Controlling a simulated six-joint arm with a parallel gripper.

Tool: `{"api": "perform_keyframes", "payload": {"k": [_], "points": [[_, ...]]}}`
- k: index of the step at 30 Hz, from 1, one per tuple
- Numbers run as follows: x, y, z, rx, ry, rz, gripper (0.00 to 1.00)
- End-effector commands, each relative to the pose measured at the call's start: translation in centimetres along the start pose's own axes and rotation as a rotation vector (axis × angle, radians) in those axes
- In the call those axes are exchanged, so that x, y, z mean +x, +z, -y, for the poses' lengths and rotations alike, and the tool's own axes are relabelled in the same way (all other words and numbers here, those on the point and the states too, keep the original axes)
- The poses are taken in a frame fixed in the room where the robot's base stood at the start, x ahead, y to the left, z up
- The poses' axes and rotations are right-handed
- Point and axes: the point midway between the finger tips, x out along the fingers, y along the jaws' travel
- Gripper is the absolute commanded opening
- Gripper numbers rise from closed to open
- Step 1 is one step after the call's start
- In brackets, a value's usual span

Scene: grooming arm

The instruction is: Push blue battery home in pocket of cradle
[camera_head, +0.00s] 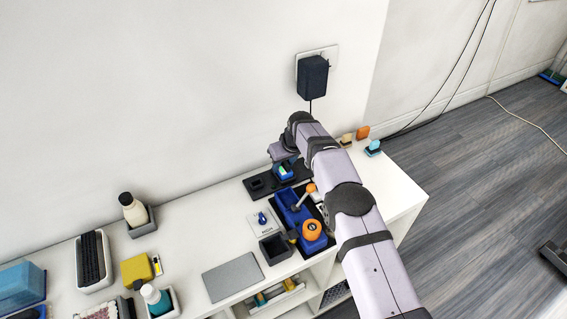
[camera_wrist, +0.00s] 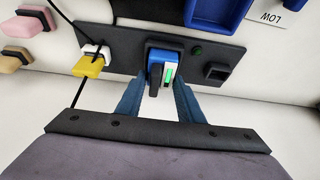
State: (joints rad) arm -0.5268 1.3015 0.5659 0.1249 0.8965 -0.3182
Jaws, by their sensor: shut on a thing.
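The blue battery (camera_wrist: 158,54) has a white label with a green stripe and a dark strip beside it. It also shows in the head view (camera_head: 284,171), below the end of my arm. The cradle is a black plate (camera_wrist: 122,45) on the white shelf top; the battery stands at its middle. How deep the battery sits in the pocket is hidden. My gripper (camera_wrist: 158,92) is shut on the battery, with one blue-grey finger on each side. In the head view my gripper (camera_head: 283,160) is over the cradle (camera_head: 262,187), partly hidden by the wrist.
A yellow-and-white plug (camera_wrist: 90,62) with a black cable is at the plate's left. A green light (camera_wrist: 197,51) and a small black socket (camera_wrist: 216,73) are at its right. A blue tray (camera_head: 290,207) with an orange roll (camera_head: 312,229) stands close in front. Small blocks (camera_head: 362,132) lie right.

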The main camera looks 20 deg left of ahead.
Motion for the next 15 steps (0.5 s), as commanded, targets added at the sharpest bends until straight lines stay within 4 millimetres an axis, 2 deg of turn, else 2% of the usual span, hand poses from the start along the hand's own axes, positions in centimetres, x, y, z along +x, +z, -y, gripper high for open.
{"api": "perform_keyframes", "payload": {"k": [1,3,15], "points": [[-0.04,-0.07,-0.01,0.000,0.000,-0.002,0.41],[-0.05,-0.07,-0.01,0.000,0.000,-0.002,0.56],[-0.18,0.00,-0.01,0.000,0.000,0.000,0.56]]}}
